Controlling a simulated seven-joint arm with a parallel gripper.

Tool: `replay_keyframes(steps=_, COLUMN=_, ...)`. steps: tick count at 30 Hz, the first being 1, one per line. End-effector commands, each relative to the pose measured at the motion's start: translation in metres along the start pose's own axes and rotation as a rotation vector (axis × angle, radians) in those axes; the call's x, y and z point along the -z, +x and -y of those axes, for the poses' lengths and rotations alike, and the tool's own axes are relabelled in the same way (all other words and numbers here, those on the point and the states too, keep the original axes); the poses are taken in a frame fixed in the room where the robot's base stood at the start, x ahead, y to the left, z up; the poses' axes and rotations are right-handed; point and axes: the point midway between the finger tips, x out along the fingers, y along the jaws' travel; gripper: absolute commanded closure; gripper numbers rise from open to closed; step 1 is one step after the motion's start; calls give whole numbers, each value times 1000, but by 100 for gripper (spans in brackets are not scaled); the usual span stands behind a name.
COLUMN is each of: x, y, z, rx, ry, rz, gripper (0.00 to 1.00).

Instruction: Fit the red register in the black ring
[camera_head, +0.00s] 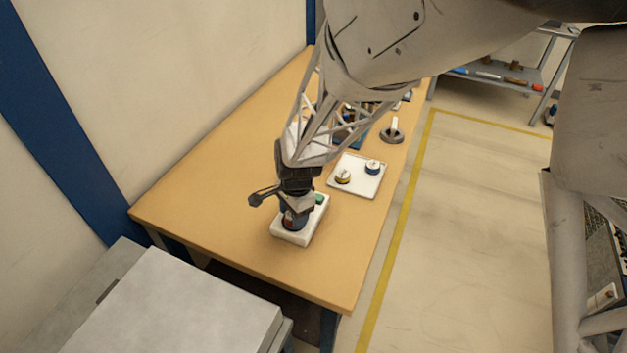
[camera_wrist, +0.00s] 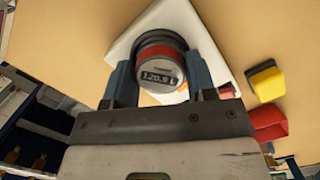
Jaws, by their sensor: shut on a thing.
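The red register (camera_wrist: 162,72) has a round grey face reading about 120.9 L and a red band around its side. My gripper (camera_wrist: 160,80) is shut on it, one blue-grey finger on each side. The black ring (camera_wrist: 158,37) shows as a dark arc just beyond the register, on a white base (camera_wrist: 207,42). In the head view my gripper (camera_head: 295,208) points down over the white base (camera_head: 290,238), with a dark round part under it. I cannot tell whether the register is seated in the ring or just above it.
A white tray (camera_head: 350,186) with a yellow-banded register (camera_head: 343,176) and a blue-banded register (camera_head: 373,166) stands farther back. A dark round stand (camera_head: 391,134) is beyond it. Yellow (camera_wrist: 265,83) and red (camera_wrist: 268,121) blocks show in the wrist view. The near left bench is clear.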

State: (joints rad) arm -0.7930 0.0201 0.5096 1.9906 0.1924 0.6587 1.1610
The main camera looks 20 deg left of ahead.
Motion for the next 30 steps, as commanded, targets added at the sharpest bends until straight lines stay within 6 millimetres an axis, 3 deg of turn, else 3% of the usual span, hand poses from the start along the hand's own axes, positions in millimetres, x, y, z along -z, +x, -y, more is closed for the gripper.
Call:
replay_keyframes(steps=22, x=0, y=5, z=0, rx=-1, ry=0, rz=0, gripper=72)
replay_keyframes(steps=23, x=0, y=5, z=0, rx=-1, ry=0, rz=0, gripper=44)
replay_keyframes(steps=28, x=0, y=6, z=-1, rx=-2, ry=0, rz=1, gripper=19)
replay_keyframes(steps=30, x=0, y=5, z=-1, rx=-2, ry=0, rz=0, gripper=19)
